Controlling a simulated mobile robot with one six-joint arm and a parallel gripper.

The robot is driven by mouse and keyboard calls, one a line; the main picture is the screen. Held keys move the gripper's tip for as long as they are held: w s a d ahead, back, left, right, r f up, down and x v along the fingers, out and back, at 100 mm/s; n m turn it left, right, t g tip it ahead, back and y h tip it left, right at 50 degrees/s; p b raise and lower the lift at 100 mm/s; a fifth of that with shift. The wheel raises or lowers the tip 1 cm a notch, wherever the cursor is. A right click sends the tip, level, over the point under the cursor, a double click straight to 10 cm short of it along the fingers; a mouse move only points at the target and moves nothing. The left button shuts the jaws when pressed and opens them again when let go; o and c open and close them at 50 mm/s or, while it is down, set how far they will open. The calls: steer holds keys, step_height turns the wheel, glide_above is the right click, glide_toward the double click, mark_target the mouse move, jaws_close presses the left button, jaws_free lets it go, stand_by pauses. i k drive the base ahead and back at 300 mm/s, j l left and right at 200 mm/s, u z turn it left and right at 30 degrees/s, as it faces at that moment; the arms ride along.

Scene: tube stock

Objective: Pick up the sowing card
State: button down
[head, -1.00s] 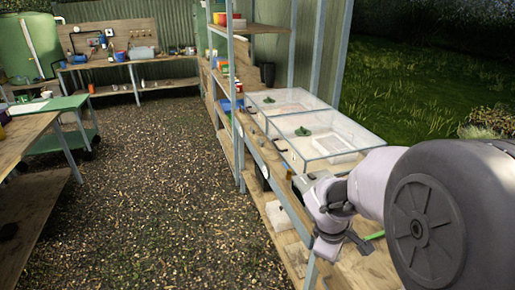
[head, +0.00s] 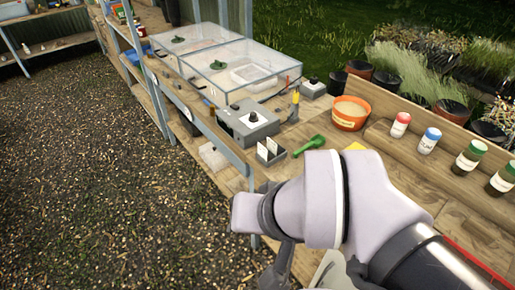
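I cannot tell for certain which thing is the sowing card. Small white cards (head: 267,149) stand upright in a small dark grey holder (head: 271,158) near the bench's front edge. A pale flat piece (head: 331,268) shows partly behind my arm at the bottom, and a yellow scrap (head: 355,146) shows just above the arm. My arm crosses the lower middle of the head view. A dark part of my gripper (head: 280,268) hangs below the wrist, apart from the card holder. Its fingertips are not clear.
A metal post rises at the bench's front. Gravel floor lies free at left.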

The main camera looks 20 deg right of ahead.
mark_target(262, 150)
steer(key=i+j+z, duration=0.2)
steer(key=i+z, duration=0.25)
steer(key=i+j+z, duration=0.25)
steer(key=z, duration=0.15)
steer(key=i+j+z, duration=0.25)
steer(key=j+z, duration=0.2)
